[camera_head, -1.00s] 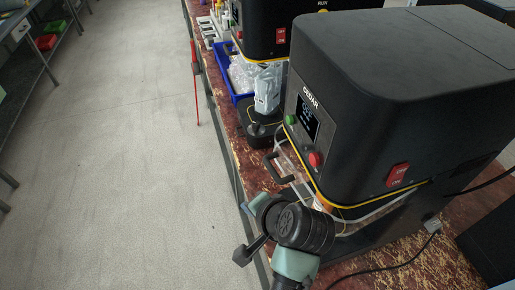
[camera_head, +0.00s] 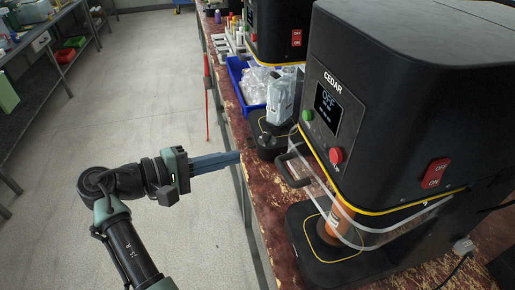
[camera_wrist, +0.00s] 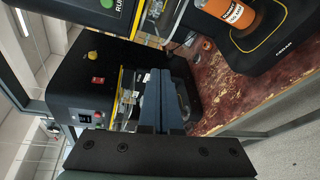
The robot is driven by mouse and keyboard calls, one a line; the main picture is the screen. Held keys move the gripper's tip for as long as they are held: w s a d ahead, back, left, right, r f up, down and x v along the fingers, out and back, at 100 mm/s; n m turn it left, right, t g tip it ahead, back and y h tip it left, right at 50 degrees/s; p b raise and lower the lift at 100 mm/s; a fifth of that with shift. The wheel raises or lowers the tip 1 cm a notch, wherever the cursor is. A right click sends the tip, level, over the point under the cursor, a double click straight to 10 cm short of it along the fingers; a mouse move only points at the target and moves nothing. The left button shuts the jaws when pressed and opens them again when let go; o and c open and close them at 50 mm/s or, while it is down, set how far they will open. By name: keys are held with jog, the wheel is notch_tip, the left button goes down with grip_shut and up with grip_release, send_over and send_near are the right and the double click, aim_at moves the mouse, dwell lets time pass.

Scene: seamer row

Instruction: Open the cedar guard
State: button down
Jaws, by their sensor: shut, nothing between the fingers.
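The Cedar machine (camera_head: 400,110) is a black box with a screen reading OFF at the right of the head view. Its clear guard (camera_head: 375,237) hangs below the head, in front of an orange bottle (camera_head: 333,222), and looks lowered. The guard's dark handle (camera_head: 291,168) sticks out at the left, over the bench edge. My gripper (camera_head: 238,158) is shut and empty, its blue fingers level and pointing right. The tips are left of the handle, with a visible gap. The gripper's fingers (camera_wrist: 163,80) and the bottle (camera_wrist: 236,12) also show in the wrist view.
A green button (camera_head: 307,115) and a red button (camera_head: 336,155) sit on the Cedar front, with a red switch (camera_head: 435,173) on its side. A blue bin (camera_head: 239,88) of clear bags and another black machine (camera_head: 275,35) stand farther back. The aisle floor (camera_head: 170,90) is clear.

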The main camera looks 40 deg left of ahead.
jog(key=shift+w+d+f+p, duration=0.15)
jog(key=shift+w+d+p, duration=0.7)
jog(key=shift+w+d, duration=0.6)
jog(key=shift+w+d+f+p, duration=0.15)
jog(key=shift+w+d+p, duration=0.65)
jog(key=shift+w+d, duration=0.6)
jog(key=shift+w+a, duration=0.1)
jog(key=shift+a, duration=0.05)
